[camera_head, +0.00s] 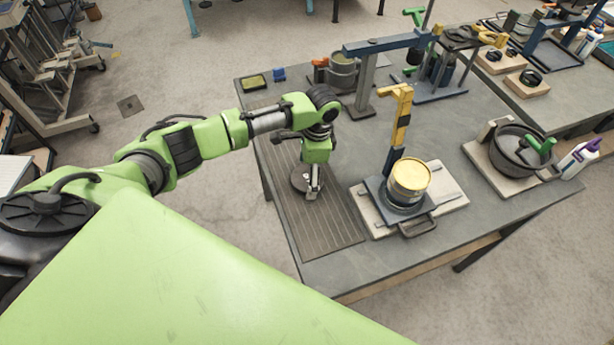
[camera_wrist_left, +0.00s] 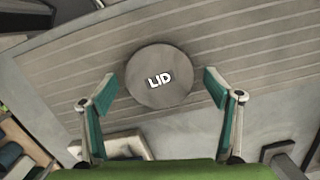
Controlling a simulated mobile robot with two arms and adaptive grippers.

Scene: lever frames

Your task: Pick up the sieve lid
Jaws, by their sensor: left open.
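The sieve lid is a round grey disc (camera_wrist_left: 150,88) marked "LID" in the left wrist view. It lies flat on the ribbed mat, and in the head view the lid (camera_head: 299,181) is partly hidden behind my gripper. My left gripper (camera_head: 313,193) is over the lid, pointing down. In the left wrist view the left gripper (camera_wrist_left: 162,92) is open and empty, with one teal-padded finger on each side of the lid and gaps between. I cannot tell its exact height above the lid. My right gripper is not in view.
The ribbed mat (camera_head: 335,232) covers the table's left end. Right of it, a yellow-topped canister (camera_head: 409,182) stands in a fixture with a yellow lever (camera_head: 399,115). A dark pot (camera_head: 515,152) sits farther right. A blue press frame (camera_head: 375,60) stands behind.

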